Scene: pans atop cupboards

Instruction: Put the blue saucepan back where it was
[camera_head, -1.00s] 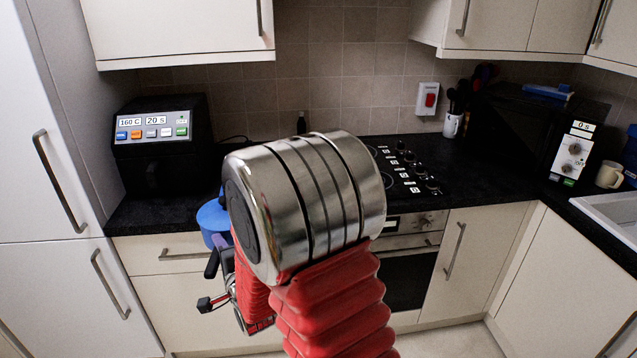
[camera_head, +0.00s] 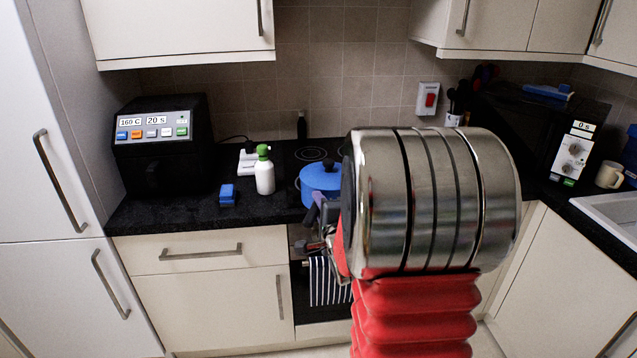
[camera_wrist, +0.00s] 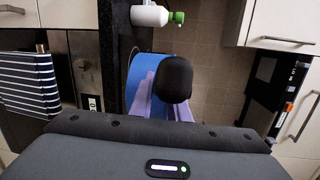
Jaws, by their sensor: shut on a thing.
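The blue saucepan (camera_head: 317,187) shows at the front edge of the hob (camera_head: 306,156) in the head view, its right side hidden by my arm. A dark knob sits on top of it. In the wrist view its blue side (camera_wrist: 138,76) lies just beyond my jaws, behind a rounded black handle end (camera_wrist: 173,79). My gripper (camera_wrist: 160,100) has purple fingers and is shut on the saucepan's handle. My gripper is mostly hidden in the head view. I cannot tell whether the pan's base touches the hob.
A white bottle with a green top (camera_head: 264,172) stands close left of the pan. A blue block (camera_head: 228,194) lies on the black worktop (camera_head: 160,210) near the air fryer (camera_head: 163,145). A striped towel (camera_head: 328,283) hangs on the oven front below.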

